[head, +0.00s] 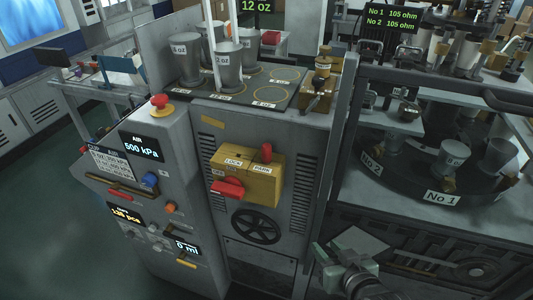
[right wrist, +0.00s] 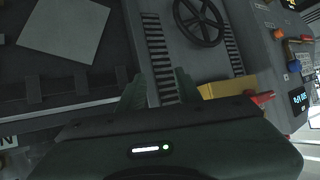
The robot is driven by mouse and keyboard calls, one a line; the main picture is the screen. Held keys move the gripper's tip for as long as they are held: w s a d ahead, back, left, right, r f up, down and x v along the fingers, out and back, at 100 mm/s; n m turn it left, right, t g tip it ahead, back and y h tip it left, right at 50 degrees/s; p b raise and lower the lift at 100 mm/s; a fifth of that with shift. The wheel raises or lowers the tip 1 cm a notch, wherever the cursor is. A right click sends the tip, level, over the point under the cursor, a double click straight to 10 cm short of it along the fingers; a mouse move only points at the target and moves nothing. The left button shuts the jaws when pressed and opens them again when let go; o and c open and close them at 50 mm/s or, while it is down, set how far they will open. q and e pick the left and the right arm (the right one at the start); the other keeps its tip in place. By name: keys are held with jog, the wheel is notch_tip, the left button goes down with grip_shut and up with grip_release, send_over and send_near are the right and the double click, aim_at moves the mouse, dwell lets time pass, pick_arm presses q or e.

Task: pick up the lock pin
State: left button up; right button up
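A yellow box (head: 250,175) labelled LOCK and PARK is mounted on the front of the grey machine. A red pin-like knob (head: 267,152), which looks like the lock pin, stands upright at its PARK side. A red handle (head: 228,188) sticks out at its lower left. My right gripper (head: 335,258) is low and to the right of the box, apart from it. In the right wrist view its two fingers (right wrist: 160,92) are spread with nothing between them. The yellow box (right wrist: 222,88) shows beyond the right finger, partly hidden by the gripper body. My left gripper is out of view.
A black handwheel (head: 256,226) sits below the yellow box. Metal cups (head: 188,58) stand on the machine's top. A round turntable (head: 400,185) with cups is at the right, behind a dark frame post. Open floor lies at the left.

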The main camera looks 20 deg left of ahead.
aim_at(269, 155)
jog(key=w+a+r+n+t+y, duration=0.1)
jog(key=w+a+r+y, duration=0.1)
jog(key=a+r, duration=0.3)
jog(key=w+a+r+n+t+y, duration=0.1)
jog(key=w+a+r+y, duration=0.1)
jog(key=a+r, duration=0.3)
jog(key=w+a+r+n+t+y, duration=0.1)
jog(key=w+a+r+y, duration=0.1)
jog(key=w+a+r, duration=0.2)
jog(key=shift+a+r+n, duration=0.3)
jog(key=shift+a+r, duration=0.2)
jog(key=shift+r, duration=0.05)
jog(key=p+x, duration=0.2)
jog(key=x, duration=0.3)
jog(key=shift+w+a+r+p, duration=0.15)
jog(key=shift+w+p, duration=0.15)
jog(key=shift+p, duration=0.1)
jog(key=shift+w+a, duration=0.25)
grip_shut()
